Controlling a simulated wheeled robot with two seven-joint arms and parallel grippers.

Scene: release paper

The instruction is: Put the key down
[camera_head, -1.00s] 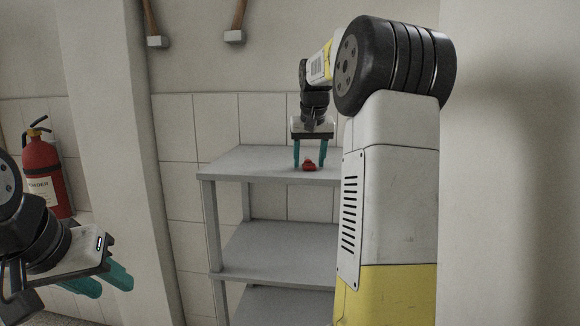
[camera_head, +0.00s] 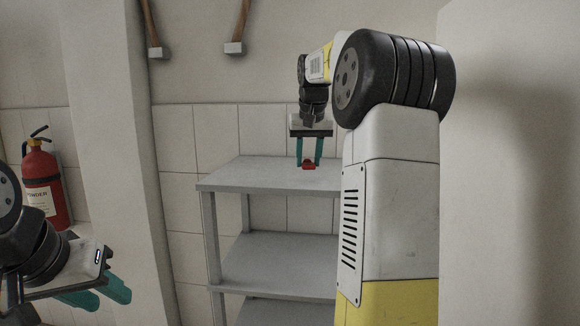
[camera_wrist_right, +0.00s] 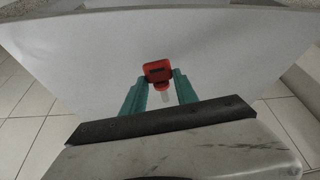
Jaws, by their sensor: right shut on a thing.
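The key (camera_head: 308,166) has a red head and is held over the top board of the grey shelf (camera_head: 235,180). In the right wrist view the red head (camera_wrist_right: 158,70) lies between the teal fingertips, with a pale shaft below it. My right gripper (camera_head: 309,161) points down and is shut on the key. The key looks a little above the board, but the exact gap is hard to tell. My left gripper (camera_head: 98,293) is at the lower left, away from the shelf, its fingers overlapping in the view.
The top board is otherwise bare where visible; my right arm hides its right part. A red fire extinguisher (camera_head: 44,185) stands at the left beside a pale pillar (camera_head: 125,170).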

